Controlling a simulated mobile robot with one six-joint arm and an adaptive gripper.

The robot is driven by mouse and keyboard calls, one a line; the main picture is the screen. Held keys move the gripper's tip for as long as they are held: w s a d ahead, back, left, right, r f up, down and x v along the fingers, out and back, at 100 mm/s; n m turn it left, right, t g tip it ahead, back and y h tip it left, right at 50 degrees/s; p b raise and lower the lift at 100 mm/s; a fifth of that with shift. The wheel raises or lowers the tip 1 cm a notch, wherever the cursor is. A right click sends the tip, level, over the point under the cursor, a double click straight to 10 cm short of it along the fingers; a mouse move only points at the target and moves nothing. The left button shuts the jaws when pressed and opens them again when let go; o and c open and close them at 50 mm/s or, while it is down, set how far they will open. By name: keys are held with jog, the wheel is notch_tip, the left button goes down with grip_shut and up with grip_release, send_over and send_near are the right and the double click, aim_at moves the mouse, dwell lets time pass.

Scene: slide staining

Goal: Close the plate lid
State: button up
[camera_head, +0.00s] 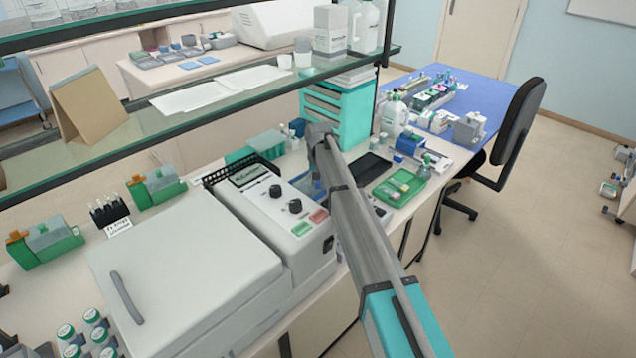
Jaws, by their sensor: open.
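A large white bench instrument (290,235) stands on the near bench, left of my arm. Its broad flat cover (190,260) with a curved grey handle (126,298) lies level over the left part. This cover may be the plate lid; I cannot tell for certain, and no raised lid shows. A control panel with two black knobs, a green button and a red button is on the right part. My arm reaches up from the lower right to a dark joint behind the instrument. My gripper is not visible beyond that joint.
A glass shelf (200,95) crosses above the bench. A green tray (398,187) lies to the right. The floor at right is mostly open.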

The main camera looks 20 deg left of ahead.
grip_shut()
jog(key=s+d, duration=0.2)
jog(key=d, duration=0.1)
jog(key=s+d, duration=0.2)
jog(key=d, duration=0.2)
jog(key=s+d, duration=0.2)
jog(key=d, duration=0.2)
jog(key=shift+s+d, duration=0.25)
jog(key=shift+s, duration=0.1)
grip_release()
jog(key=shift+w+a, duration=0.1)
